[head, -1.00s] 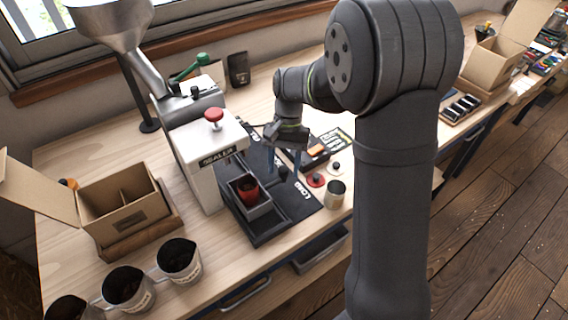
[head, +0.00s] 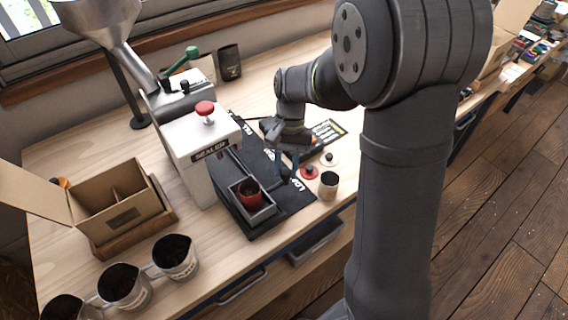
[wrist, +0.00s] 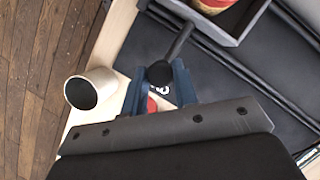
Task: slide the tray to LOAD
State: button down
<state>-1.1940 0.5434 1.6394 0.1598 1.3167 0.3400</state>
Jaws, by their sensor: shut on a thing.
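The tray (head: 267,213) is a dark grey open box holding a red cup (head: 250,192). It sits near the front end of the dark track, in front of the white sealer (head: 200,150). My gripper (head: 286,176) is right of the tray, its blue fingers pointing down. In the wrist view, the fingers (wrist: 159,95) are closed around the black knob (wrist: 158,73) on a bar from the tray (wrist: 248,22). The LOAD label (head: 307,183) is on the dark mat beside the track's front end; the fingers partly cover it in the wrist view.
An open carton (head: 122,208) and several cups of dark beans (head: 175,257) are at left. The table's front edge is close.

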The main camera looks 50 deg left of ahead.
jog(key=c, duration=1.1)
grip_release()
jog(key=shift+d, duration=0.35)
jog(key=shift+c, duration=0.2)
jog(key=shift+a, duration=0.1)
jog(key=shift+w+a+r, duration=0.15)
jog(key=shift+a+r, duration=0.05)
jog(key=shift+r, duration=0.25)
jog(key=v, duration=1.6)
jog(key=shift+a+r, duration=0.15)
jog(key=shift+r, duration=0.05)
jog(key=x, duration=1.7)
jog(key=shift+f, duration=0.2)
